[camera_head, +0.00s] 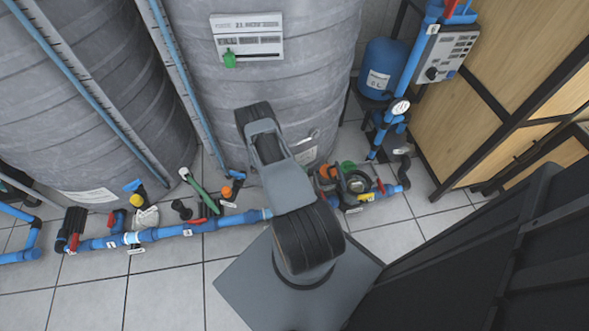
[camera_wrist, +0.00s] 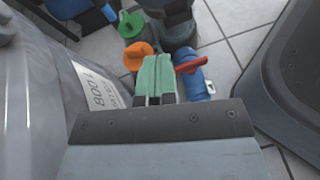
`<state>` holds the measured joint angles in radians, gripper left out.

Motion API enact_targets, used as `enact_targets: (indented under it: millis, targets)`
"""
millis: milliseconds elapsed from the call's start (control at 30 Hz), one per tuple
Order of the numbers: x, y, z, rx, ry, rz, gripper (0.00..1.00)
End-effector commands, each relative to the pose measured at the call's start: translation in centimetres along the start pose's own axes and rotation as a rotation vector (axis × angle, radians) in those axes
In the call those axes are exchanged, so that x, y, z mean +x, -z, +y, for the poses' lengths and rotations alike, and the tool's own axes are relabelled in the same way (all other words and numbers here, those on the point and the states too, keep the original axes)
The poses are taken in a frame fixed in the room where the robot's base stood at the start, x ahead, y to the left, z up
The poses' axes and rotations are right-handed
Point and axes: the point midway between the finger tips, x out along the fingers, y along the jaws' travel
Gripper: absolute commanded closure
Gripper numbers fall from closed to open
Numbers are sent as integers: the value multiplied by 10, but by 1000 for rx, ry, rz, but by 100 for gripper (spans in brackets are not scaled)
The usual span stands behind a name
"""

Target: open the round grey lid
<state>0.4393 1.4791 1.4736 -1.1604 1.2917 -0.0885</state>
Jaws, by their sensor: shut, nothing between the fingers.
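My gripper shows in the wrist view (camera_wrist: 156,76) as pale green fingers, shut and empty. It points down toward pump fittings beside the grey tank. Just beyond the fingertips are an orange knob (camera_wrist: 138,55), a green knob (camera_wrist: 130,24) and a red lever (camera_wrist: 191,64). A dark grey round part (camera_wrist: 178,30) stands behind them, partly cut off by the top edge. In the head view, a round dark grey part (camera_head: 358,182) on the pump group may be the lid; I cannot tell for sure. My gripper is hidden behind my arm there.
Two tall ribbed grey tanks (camera_head: 205,90) stand at the back. Blue pipes (camera_head: 170,232) with several valves run low along the floor. A blue vessel (camera_head: 385,65) and a wooden panel on a black frame (camera_head: 490,75) are at right. The tiled floor (camera_head: 100,300) is clear in front.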

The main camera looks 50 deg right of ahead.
Motion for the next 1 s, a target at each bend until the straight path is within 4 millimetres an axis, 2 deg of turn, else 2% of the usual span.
enact_targets:
  millis: [33, 200, 400, 600, 1000]
  targets:
    - [12, 1, -1, 1, 5, 0, 100]
    - [41, 1, -1, 1, 5, 0, 100]
    - [59, -18, -1, 2, 6, 1, 100]
    - [67, -27, 0, 2, 4, 1, 100]
    - [69, -29, 0, 2, 3, 1, 100]
